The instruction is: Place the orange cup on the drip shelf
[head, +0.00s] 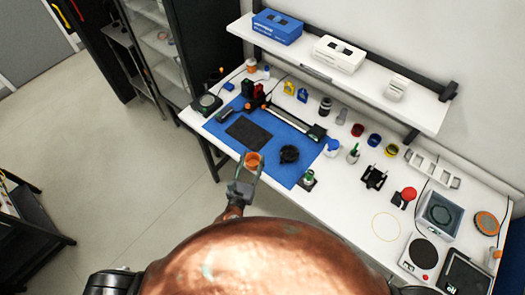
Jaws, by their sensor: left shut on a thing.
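The orange cup (253,160) is between the fingers of my left gripper (251,166), at the front edge of the blue mat (225,138). The gripper is shut on it, and the cup looks roughly upright with its opening facing up. I cannot tell how high it is above the mat. No part in view can be clearly told as the drip shelf. A long white wall shelf (375,97) runs above the back of the bench. My right gripper is not in view.
A black flat pad (249,132) and a round black object (289,154) lie near the cup. A black stand with a red part (403,196) and a hotplate (423,251) are to the right. Small bottles and coloured items line the back. The white bench has free room at front centre.

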